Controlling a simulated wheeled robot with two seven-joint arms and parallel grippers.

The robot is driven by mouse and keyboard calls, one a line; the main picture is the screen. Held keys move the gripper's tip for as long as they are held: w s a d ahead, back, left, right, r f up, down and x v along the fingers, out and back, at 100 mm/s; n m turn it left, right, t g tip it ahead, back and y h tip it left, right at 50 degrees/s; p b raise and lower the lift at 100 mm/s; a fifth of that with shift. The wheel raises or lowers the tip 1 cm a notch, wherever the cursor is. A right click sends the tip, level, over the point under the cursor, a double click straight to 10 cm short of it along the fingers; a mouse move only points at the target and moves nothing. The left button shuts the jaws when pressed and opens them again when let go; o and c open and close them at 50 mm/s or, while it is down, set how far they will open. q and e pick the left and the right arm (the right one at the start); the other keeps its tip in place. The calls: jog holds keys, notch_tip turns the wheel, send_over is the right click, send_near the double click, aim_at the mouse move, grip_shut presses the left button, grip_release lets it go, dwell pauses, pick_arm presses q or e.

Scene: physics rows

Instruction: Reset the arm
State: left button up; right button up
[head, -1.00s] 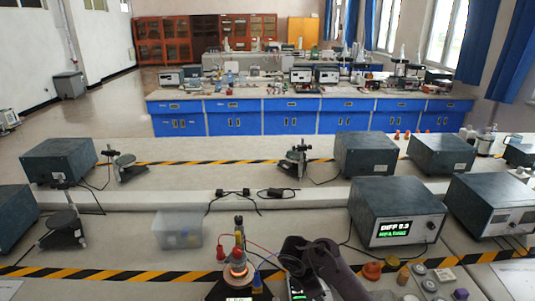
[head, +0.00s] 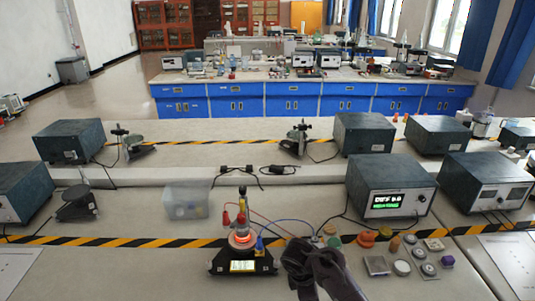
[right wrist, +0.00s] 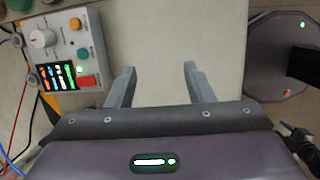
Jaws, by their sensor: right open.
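My right gripper (head: 297,250) reaches in from the bottom of the head view, over the front of the bench. In the right wrist view its two grey fingers (right wrist: 160,72) are apart with only bare pale surface between them. A control box (right wrist: 62,48) with a white knob, coloured buttons and a small lit display lies left of the fingers, apart from them. In the head view my gripper hides most of that box. My left gripper is not in view.
A glowing lamp apparatus (head: 242,240) with wires stands left of my right gripper. A meter box (head: 391,190) with a green display stands behind right. Small discs and coloured blocks (head: 402,267) lie to the right. A clear bin (head: 188,202) stands left. The front left bench is clear.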

jog(key=s+m+y, duration=0.2)
jog(key=s+m, duration=0.5)
jog(key=s, duration=0.4)
jog(key=s+d+r+m+t+y, duration=0.1)
jog(key=s+d+r+m, duration=0.3)
jog(key=s+r, duration=0.15)
jog(key=s+d+r+m+t, duration=0.1)
jog(key=s+d+r+m, duration=0.3)
jog(key=s, duration=0.3)
notch_tip(320, 180, down, 35)
jog(key=s+g+b, duration=0.1)
jog(key=s+b, duration=0.2)
jog(key=b, duration=0.1)
pick_arm(q)
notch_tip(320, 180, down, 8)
jog(key=b, duration=0.3)
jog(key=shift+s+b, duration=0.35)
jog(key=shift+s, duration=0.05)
pick_arm(e)
jog(key=s+d+f+g, duration=0.1)
jog(key=s+d+f, duration=0.2)
jog(key=s+f, duration=1.6)
jog(key=shift+f+m, duration=0.3)
jog(key=shift+f, duration=0.4)
